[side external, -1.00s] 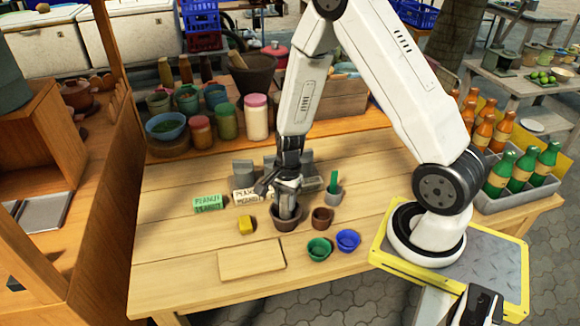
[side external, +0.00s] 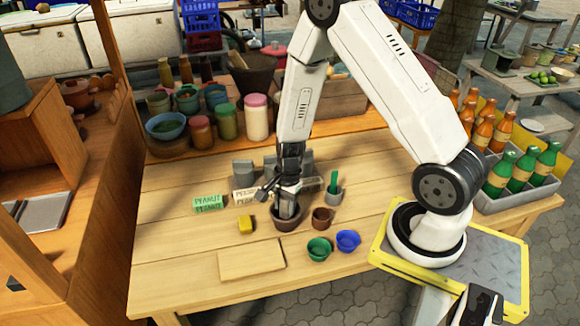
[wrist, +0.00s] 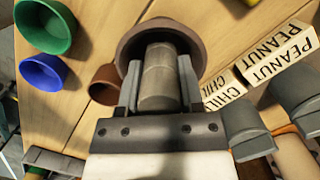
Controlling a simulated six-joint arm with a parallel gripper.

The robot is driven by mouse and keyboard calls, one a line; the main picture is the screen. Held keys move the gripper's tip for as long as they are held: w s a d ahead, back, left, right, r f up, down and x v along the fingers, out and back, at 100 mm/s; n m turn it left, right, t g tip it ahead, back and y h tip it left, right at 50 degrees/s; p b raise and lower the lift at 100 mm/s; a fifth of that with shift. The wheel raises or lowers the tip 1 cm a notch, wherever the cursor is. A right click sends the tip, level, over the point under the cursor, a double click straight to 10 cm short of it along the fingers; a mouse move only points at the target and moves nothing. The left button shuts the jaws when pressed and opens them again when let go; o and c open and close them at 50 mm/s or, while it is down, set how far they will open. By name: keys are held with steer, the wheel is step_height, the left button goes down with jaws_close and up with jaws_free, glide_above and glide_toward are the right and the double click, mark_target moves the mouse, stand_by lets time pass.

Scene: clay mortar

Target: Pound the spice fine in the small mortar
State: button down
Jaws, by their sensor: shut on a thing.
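The small brown clay mortar (side external: 291,224) stands on the wooden table. My gripper (side external: 289,190) is directly above it, pointing down. In the wrist view my gripper (wrist: 158,85) is shut on a grey-brown cylindrical pestle (wrist: 159,78). The pestle's lower end is inside the mortar, whose rim also shows in the wrist view (wrist: 131,41). The pestle shows below the fingers in the side view (side external: 287,206). The spice inside the mortar is hidden by the pestle and gripper.
A flat wooden board (side external: 251,261) lies in front. Bare table surrounds the board.

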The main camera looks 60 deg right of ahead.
steer(key=shift+r, duration=1)
steer(key=shift+f, duration=0.2)
steer(key=shift+f, duration=0.8)
steer(key=shift+r, duration=0.1)
steer(key=shift+r, duration=0.9)
steer(key=shift+f, duration=0.25)
steer(key=shift+f, duration=0.75)
stand_by(0.6)
steer(key=shift+r, duration=1)
